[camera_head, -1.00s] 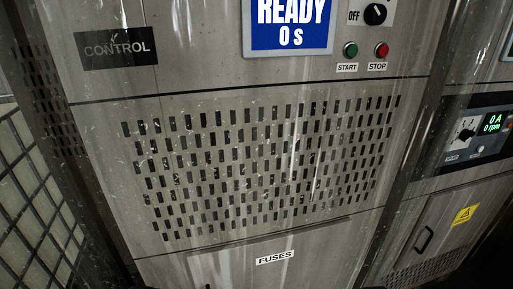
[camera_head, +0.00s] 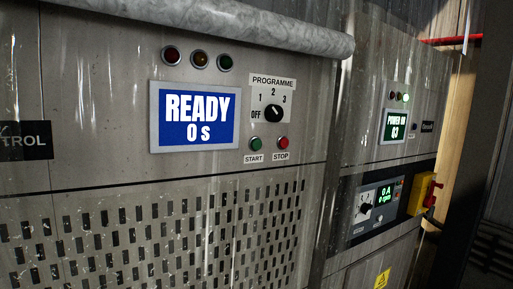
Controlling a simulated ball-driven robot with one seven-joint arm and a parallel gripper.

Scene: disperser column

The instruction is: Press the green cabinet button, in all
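The green button (camera_head: 256,143) is a small round button on the grey cabinet (camera_head: 90,100), above a label reading START. A red button (camera_head: 282,143) labelled STOP is just to its right. Above both is a PROGRAMME dial (camera_head: 274,113) with a black knob and the marks OFF, 1, 2 and 3. Left of the buttons a blue display (camera_head: 195,117) reads READY 0 s. My gripper is not in view, so its state and its distance from the button do not show.
A thick grey pipe (camera_head: 250,27) crosses above the display. Three dark indicator lamps (camera_head: 199,60) sit below it. A vented panel (camera_head: 150,240) is underneath. A second cabinet on the right has a POWER ON display (camera_head: 394,126), a drive panel (camera_head: 377,207) and a red-yellow switch (camera_head: 424,193).

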